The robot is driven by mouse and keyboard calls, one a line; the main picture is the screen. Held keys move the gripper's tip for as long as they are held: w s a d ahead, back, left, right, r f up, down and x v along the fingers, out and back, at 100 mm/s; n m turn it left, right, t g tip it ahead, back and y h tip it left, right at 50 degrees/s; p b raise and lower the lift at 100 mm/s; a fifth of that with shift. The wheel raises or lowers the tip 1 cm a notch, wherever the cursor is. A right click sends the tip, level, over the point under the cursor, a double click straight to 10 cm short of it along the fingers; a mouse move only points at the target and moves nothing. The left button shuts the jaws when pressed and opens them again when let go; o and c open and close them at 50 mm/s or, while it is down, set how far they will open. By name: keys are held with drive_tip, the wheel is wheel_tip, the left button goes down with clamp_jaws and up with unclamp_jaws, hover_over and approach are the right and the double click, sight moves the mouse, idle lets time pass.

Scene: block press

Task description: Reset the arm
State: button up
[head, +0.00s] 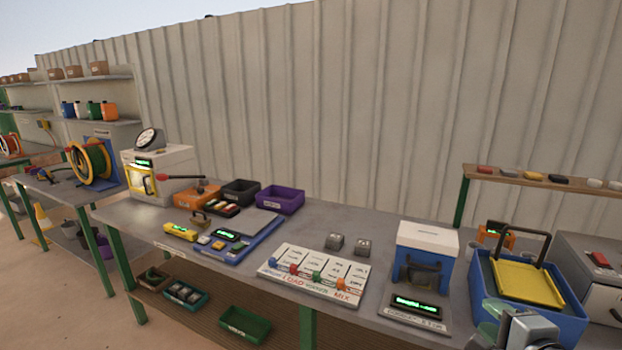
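Grey rounded parts at the bottom right edge look like links of my arm; no gripper fingers show, so my gripper is not in view.
A purple bin (280,199) and dark bin (240,191) stand farther back. A blue tray (570,322) with a yellow plate (527,281) stands right, near my arm.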

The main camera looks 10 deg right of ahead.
drive_tip(key=a+f+n+g, duration=0.4)
drive_tip(key=a+n+g, duration=0.1)
drive_tip(key=a+n, duration=0.4)
drive_tip(key=a+f+n+g, duration=0.4)
drive_tip(key=a+n+g, duration=0.2)
drive_tip(key=a+n, duration=0.4)
drive_tip(key=shift+w+a+y+p, duration=0.4)
drive_tip(key=shift+a+p, duration=0.05)
drive_tip(key=shift+a, duration=0.1)
drive_tip(key=shift+f, duration=0.1)
drive_tip(key=shift+c, duration=0.4)
idle(0.3)
